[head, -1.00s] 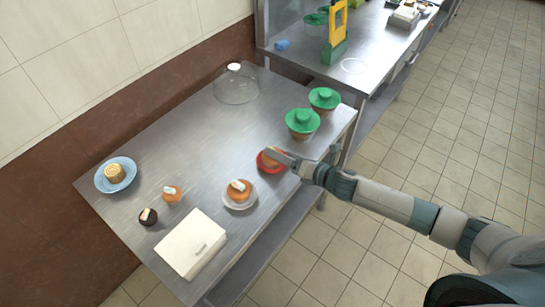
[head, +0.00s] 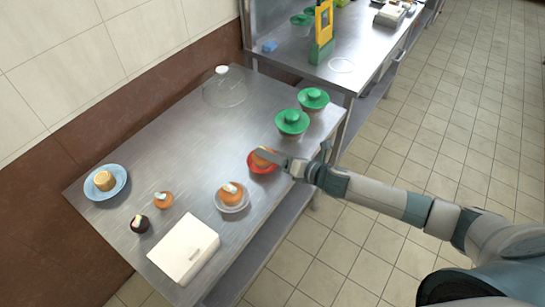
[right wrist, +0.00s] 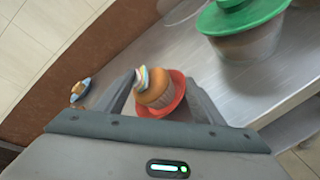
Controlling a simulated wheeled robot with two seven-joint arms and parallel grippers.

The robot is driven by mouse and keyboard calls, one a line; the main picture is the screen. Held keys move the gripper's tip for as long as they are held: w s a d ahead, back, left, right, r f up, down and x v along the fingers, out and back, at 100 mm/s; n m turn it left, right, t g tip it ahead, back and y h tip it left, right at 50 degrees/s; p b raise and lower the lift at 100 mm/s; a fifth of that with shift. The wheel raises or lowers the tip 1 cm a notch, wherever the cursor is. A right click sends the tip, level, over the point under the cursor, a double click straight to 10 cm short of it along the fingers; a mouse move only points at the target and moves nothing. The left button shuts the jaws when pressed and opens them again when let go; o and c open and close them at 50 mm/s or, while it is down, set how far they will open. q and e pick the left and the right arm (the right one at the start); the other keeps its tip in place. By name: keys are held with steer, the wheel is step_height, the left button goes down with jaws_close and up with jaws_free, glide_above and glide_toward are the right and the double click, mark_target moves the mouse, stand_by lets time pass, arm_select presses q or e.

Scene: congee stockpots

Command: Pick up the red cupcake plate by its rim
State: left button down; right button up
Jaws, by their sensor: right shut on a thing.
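The red plate (head: 258,169) is on the steel table near its right edge, with an orange-brown cupcake on it. In the right wrist view the red plate (right wrist: 178,98) shows between my fingers, around the cupcake (right wrist: 155,89), which has pale and coloured topping. My right gripper (head: 277,157) reaches in from the right at the plate's right side, its fingers on either side of it. It is shut on the red plate; the exact contact at the rim is hard to see. In the right wrist view my right gripper (right wrist: 160,82) spans the plate. My left gripper is not in view.
A white plate with a cupcake (head: 232,205) is close in front. Two green-lidded cups (head: 292,122) stand behind. A white box (head: 184,248), two loose cupcakes (head: 162,201), a blue plate (head: 117,189) and a clear dome (head: 225,92) are also on the table. The table's middle is clear.

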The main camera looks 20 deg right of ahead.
steer(key=shift+r, duration=0.45)
step_height(320, 180, up, 3)
steer(key=shift+f+b, duration=0.2)
steer(key=shift+b, duration=0.2)
steer(key=w+d+r+b, duration=0.2)
steer(key=w+r, duration=0.4)
steer(key=w, duration=0.5)
steer(key=shift+w+r+b, duration=0.25)
steer(key=shift+r+b, duration=0.1)
